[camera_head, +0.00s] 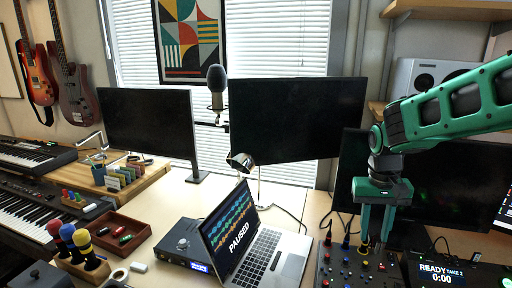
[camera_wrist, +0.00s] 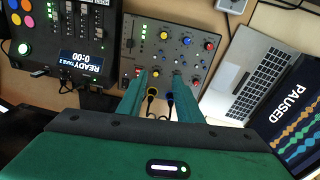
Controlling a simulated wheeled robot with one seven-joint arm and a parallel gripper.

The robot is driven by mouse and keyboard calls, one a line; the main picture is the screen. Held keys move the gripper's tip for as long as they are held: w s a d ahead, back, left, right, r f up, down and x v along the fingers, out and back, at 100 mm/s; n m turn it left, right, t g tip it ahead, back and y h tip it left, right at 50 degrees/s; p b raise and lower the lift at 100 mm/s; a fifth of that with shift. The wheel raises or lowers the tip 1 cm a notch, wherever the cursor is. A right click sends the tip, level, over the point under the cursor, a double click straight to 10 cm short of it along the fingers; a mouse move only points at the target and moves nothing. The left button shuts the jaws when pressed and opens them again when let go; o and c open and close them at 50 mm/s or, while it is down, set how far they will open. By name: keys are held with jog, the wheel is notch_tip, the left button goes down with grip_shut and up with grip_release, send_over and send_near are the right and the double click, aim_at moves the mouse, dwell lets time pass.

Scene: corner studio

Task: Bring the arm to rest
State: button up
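My green arm (camera_head: 455,103) reaches in from the right edge in the head view. My gripper (camera_head: 375,238) points down above the mixer (camera_head: 345,268) on the desk. Its two green fingers are apart, with nothing held between them. In the wrist view my gripper (camera_wrist: 160,74) is also open, and its fingertips overlap the near edge of the mixer (camera_wrist: 168,40). Cables plugged into the mixer show in the gap behind the fingers. I cannot tell the exact height of the fingertips above the mixer.
A laptop (camera_head: 279,262) reading "PAUSED" stands left of the mixer. A timer device (camera_head: 441,272) reading "READY" is to the right. Dark monitors (camera_head: 297,118) stand behind. A wooden shelf (camera_head: 450,10) is above my arm. Bare desk (camera_head: 205,203) shows left of the laptop.

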jog(key=s+d+m, duration=0.1)
jog(key=s+d, duration=0.2)
jog(key=s, duration=0.5)
jog(key=s+d+m, duration=0.1)
jog(key=s+d, duration=0.2)
jog(key=s, duration=0.5)
jog(key=s+d+m+y, duration=0.1)
jog(key=s+d, duration=0.2)
jog(key=s, duration=0.5)
jog(key=shift+r, duration=0.35)
jog(key=shift+d, duration=0.1)
jog(key=shift+w+f, duration=0.25)
jog(key=shift+w, duration=0.4)
